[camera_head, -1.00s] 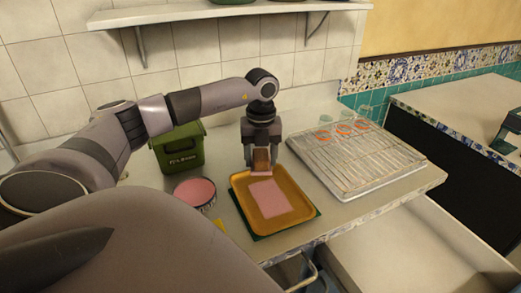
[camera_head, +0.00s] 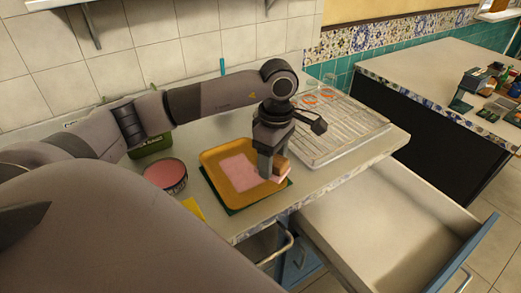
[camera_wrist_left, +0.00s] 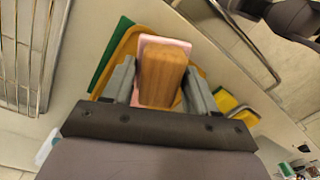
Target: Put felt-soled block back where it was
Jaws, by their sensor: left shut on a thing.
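The felt-soled block (camera_head: 281,162) is wooden with a pink sole. My left gripper (camera_head: 272,170) is shut on it, with a finger on either side in the left wrist view, where the block (camera_wrist_left: 163,75) fills the middle. In the head view the block is at the right edge of the orange tray (camera_head: 212,157); I cannot tell whether it touches the tray. A pink sheet (camera_head: 238,171) lies in the tray, partly behind the gripper. The tray sits on a dark green mat (camera_head: 236,211). My right gripper is out of view.
A round tin with a pink top (camera_head: 165,175) stands left of the tray, near a yellow piece (camera_head: 193,209). A green bin (camera_head: 152,147) is partly behind my arm. A wire rack (camera_head: 340,128) stands behind right. An open drawer (camera_head: 385,220) juts out in front.

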